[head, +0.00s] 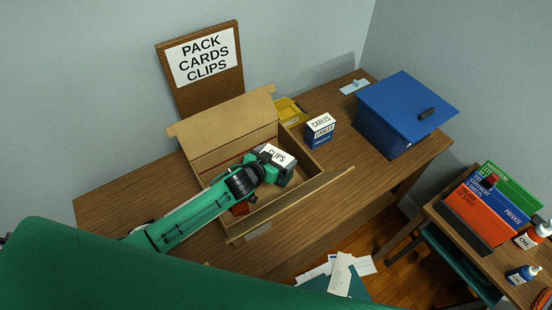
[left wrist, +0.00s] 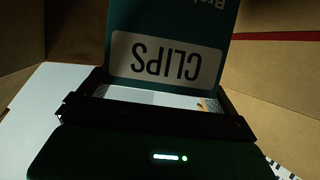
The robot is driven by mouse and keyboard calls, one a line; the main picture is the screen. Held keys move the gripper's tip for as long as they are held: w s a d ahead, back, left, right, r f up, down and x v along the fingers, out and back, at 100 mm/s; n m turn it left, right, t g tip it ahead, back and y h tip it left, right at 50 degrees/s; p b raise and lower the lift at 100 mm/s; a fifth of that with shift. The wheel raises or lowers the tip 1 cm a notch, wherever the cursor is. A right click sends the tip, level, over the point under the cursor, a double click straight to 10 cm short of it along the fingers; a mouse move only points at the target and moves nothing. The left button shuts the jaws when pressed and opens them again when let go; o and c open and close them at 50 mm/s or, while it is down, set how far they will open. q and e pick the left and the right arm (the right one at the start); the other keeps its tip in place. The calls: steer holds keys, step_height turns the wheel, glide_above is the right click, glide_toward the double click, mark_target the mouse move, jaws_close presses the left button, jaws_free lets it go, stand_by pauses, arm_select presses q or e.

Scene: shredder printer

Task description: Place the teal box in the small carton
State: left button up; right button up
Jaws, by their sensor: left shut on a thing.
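The teal box (head: 277,156) carries a white label reading CLIPS and shows inside the carton's outline in the head view. In the left wrist view the teal box (left wrist: 185,25) shows its label upside down. My left gripper (head: 271,170) is shut on it; the gripper (left wrist: 155,108) also shows in the wrist view, against the label side. The small carton (head: 232,121) stands open on the desk, its back flap raised. The wrist view shows cardboard walls (left wrist: 275,85) around the box. Whether the box touches the carton floor is hidden. My right gripper is not seen.
A red item (head: 240,208) lies in the carton. A CABLES box (head: 320,128) and a yellow tray (head: 288,110) stand behind it, a blue bin (head: 390,122) to the right. A PACK CARDS CLIPS sign (head: 203,55) stands behind. Desk space is free left of the carton.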

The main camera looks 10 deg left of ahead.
arm_select(q)
steer(key=shift+f, duration=0.9)
steer(key=shift+f+b, duration=0.35)
steer(key=shift+f, duration=0.25)
steer(key=o, duration=1)
steer(key=shift+c, duration=0.2)
steer(key=shift+r+p, duration=0.5)
steer(key=shift+r, duration=0.2)
steer(key=shift+s+a, duration=0.15)
steer(key=shift+s, duration=0.15)
steer(key=b+v, duration=0.2)
steer(key=v, duration=0.4)
steer(key=shift+s+a+r, duration=0.2)
steer(key=shift+s, duration=0.1)
